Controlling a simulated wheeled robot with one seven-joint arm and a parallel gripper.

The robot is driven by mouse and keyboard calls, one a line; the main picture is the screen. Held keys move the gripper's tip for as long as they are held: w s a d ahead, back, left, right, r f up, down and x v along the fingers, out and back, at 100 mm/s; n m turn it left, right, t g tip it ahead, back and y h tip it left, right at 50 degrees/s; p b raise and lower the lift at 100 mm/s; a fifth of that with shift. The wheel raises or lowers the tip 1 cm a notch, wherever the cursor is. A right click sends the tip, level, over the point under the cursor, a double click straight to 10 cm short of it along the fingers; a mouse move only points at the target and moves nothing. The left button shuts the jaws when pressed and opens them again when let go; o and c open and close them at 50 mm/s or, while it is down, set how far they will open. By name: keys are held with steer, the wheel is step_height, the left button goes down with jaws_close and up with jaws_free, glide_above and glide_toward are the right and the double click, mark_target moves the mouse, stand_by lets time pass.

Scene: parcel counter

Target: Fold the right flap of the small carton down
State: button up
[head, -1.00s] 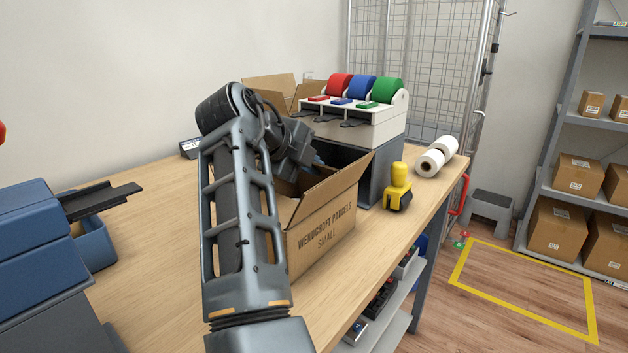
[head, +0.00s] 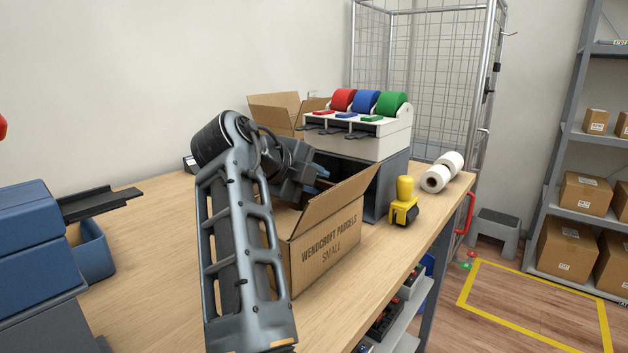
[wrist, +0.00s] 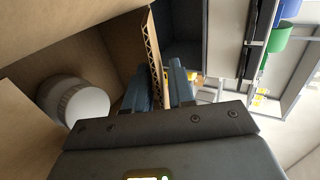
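The small carton (head: 331,247) stands on the bench in the head view, its top open. One raised flap (head: 343,199) leans outward above its printed side. My gripper (wrist: 161,85) is at the carton's far side, mostly hidden behind my arm in the head view. In the wrist view its two blue fingers lie close on either side of an upright cardboard flap (wrist: 154,50), seen along its corrugated edge, and appear shut on it. A white, round-ended item (wrist: 88,106) lies inside the carton.
A tape dispenser (head: 355,135) with red, blue and green rolls stands on a grey stand (head: 389,185) behind the carton. A yellow hand tool (head: 404,203) and white rolls (head: 436,179) are to the right. Another open carton (head: 272,113) is behind.

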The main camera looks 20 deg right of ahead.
steer(key=shift+o, duration=0.3)
steer(key=shift+v, duration=3.85)
